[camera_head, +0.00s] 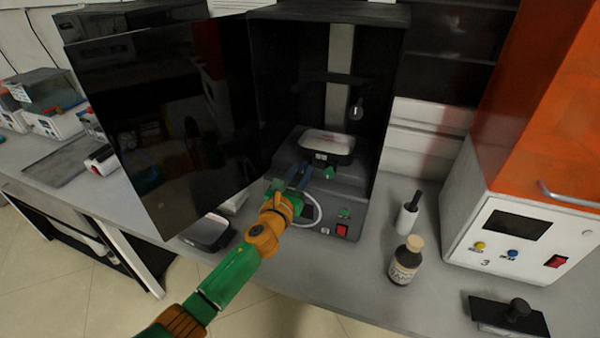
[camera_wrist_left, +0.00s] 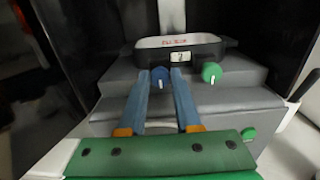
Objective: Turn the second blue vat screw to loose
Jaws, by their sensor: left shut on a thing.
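The blue vat screw (camera_wrist_left: 160,75) is a round knob with a white mark that looks nearly upright. It sits on the grey step of the printer, at the front left of the black-rimmed vat (camera_wrist_left: 180,48). My left gripper (camera_wrist_left: 160,78) is shut on this blue screw, with a blue finger on each side of it. In the head view my left gripper (camera_head: 299,174) reaches into the open printer, in front of the vat (camera_head: 326,145), and hides the blue screw. A second screw, green (camera_wrist_left: 211,72), stands to the right, clear of the fingers. My right gripper is out of view.
The printer's dark door (camera_head: 170,120) stands open at left. A red switch (camera_head: 342,230) is on its front. A brown bottle (camera_head: 405,261) and a white holder (camera_head: 407,218) stand to the right. An orange-topped machine (camera_head: 520,235) is at far right.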

